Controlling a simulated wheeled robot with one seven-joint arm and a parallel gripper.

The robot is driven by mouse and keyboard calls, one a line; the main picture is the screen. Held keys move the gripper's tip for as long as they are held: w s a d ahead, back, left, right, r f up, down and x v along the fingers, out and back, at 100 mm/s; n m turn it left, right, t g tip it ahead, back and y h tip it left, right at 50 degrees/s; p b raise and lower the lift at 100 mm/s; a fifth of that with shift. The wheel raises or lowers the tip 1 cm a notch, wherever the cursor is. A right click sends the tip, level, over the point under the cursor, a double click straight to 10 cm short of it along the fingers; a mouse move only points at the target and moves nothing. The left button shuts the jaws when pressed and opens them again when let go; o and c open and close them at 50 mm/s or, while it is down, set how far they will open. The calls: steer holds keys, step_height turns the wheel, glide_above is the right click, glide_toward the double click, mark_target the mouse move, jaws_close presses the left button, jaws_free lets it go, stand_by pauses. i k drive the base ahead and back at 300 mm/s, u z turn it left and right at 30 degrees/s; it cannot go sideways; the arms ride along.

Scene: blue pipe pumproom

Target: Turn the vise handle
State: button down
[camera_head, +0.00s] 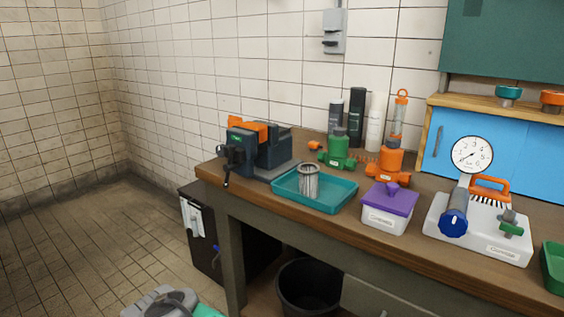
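The vise (272,150) is dark grey with an orange part on top. It sits at the left end of the wooden workbench. Its dark handle (226,172) is at the vise's left front, with a bar hanging roughly downward past the bench edge. The handle is small here, and its exact angle is hard to tell. My gripper is not visible in this view, and nothing touches the handle.
A teal tray (343,203) holding a metal cylinder (309,182) lies right of the vise. A purple-lidded box (389,207), green and orange fittings and a gauge (472,154) stand farther right. A dark cabinet (203,236) is below. The tiled floor (90,235) at left is clear.

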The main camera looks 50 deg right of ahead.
mark_target(231, 166)
steer(key=z, duration=1.75)
steer(key=k, duration=1.05)
steer(key=u, duration=1.6)
steer(key=i, duration=1)
steer(key=u, duration=0.05)
